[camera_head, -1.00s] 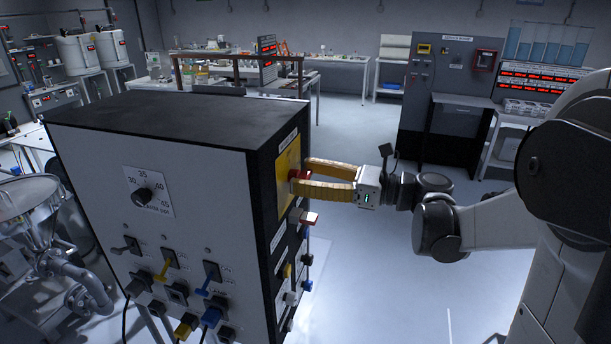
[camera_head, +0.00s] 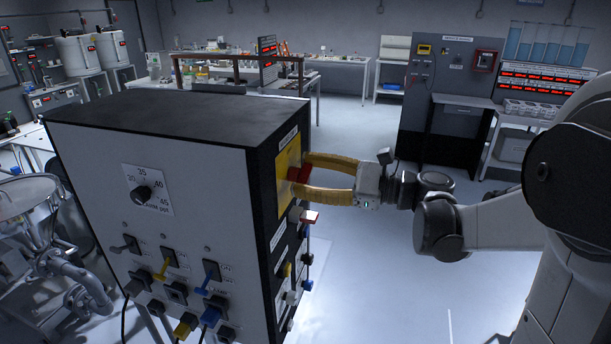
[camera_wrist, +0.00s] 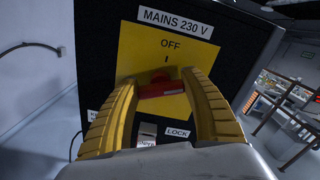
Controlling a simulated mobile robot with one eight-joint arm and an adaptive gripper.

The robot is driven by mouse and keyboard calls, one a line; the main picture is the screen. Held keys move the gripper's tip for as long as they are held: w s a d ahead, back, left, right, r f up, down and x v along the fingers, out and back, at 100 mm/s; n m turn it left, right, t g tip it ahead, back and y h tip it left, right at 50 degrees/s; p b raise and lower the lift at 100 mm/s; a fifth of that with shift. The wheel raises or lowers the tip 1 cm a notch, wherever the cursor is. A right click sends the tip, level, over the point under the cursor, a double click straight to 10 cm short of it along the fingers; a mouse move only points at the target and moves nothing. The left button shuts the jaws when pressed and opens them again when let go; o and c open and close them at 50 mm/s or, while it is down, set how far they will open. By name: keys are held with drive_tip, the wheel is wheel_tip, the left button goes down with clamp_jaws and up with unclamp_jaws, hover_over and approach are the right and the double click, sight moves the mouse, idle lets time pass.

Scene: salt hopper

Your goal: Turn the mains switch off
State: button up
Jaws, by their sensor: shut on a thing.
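The mains switch is a red handle (camera_head: 301,173) on a yellow plate (camera_head: 283,188) on the right side of the grey cabinet. In the wrist view the red handle (camera_wrist: 162,90) lies nearly level across the yellow plate (camera_wrist: 150,55), below the word OFF and a short mark. A label above reads MAINS 230 V. My gripper (camera_head: 302,173) has its two yellow fingers on either side of the handle, shut on it; it also shows in the wrist view (camera_wrist: 160,78). The fingertips hide the handle's ends.
The cabinet front (camera_head: 90,165) has a dial (camera_head: 141,193) and several levers and plugs. A red-and-white part (camera_head: 309,217) and several connectors stick out below the yellow plate. A LOCK label (camera_wrist: 177,132) is below the handle.

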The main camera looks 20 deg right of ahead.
drive_tip(key=n, duration=0.6)
drive_tip(key=shift+s+f+b, duration=0.1)
drive_tip(key=shift+f+b, duration=0.05)
drive_tip(key=shift+b, duration=0.25)
drive_tip(key=n, duration=0.6)
drive_tip(key=shift+a+f+n+b, duration=0.1)
drive_tip(key=shift+f+n+b, duration=0.05)
drive_tip(key=shift+n+b, duration=0.2)
drive_tip(key=shift+n, duration=0.25)
drive_tip(key=o, duration=1.2)
drive_tip(key=shift+c, duration=0.2)
drive_tip(key=shift+s, duration=0.1)
drive_tip(key=v, duration=1.2)
